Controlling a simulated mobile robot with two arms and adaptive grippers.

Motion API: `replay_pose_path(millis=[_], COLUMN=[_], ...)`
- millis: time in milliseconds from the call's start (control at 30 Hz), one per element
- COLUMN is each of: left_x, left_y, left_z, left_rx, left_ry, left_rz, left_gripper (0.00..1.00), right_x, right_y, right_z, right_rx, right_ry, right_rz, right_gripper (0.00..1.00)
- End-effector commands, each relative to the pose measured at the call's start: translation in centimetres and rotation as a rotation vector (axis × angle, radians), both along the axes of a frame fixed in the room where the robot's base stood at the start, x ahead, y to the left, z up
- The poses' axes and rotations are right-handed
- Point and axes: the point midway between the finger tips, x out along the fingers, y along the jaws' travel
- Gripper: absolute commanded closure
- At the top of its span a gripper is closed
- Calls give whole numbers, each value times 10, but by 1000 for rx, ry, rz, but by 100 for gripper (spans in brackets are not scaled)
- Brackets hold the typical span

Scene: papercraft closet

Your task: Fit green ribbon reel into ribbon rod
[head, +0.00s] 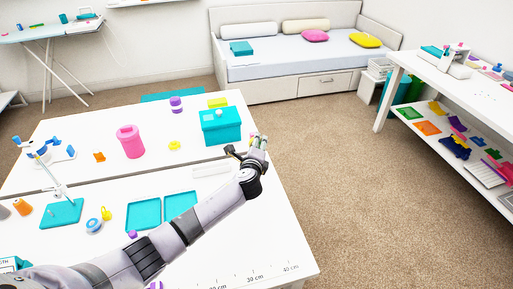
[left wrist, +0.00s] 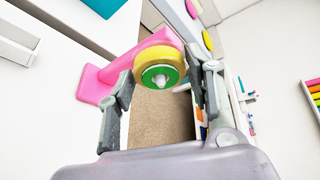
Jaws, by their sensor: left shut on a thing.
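In the left wrist view, the green ribbon reel (left wrist: 157,76) shows as a green disc with a pale nub in its middle. A yellow ring (left wrist: 149,60) surrounds it, and I cannot tell whether this is a separate reel. A pink stand with an arm (left wrist: 100,80), seemingly the ribbon rod, lies directly behind. In the head view my left gripper (head: 250,150) is at the white table's right edge, where the reel and stand are too small to make out. My right gripper is out of view.
The white table (head: 230,240) holds a teal box (head: 221,126), a pink jar (head: 131,141) and two teal trays (head: 144,214). A shelf unit (head: 465,100) stands at right and a daybed (head: 300,65) at the back. Carpet to the table's right is clear.

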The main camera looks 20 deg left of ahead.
Motion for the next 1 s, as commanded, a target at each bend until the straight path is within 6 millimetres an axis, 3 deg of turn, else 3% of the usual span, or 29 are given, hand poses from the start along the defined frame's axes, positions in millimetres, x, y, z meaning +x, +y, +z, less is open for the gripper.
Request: replay_pose_path(millis=[1000], left_x=[6], left_y=[4], left_z=[-1], left_rx=[0], left_ry=[-1], left_rz=[0], left_gripper=[79], right_x=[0], right_y=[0], right_z=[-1], right_rx=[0], right_ry=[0], right_rz=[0], right_gripper=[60])
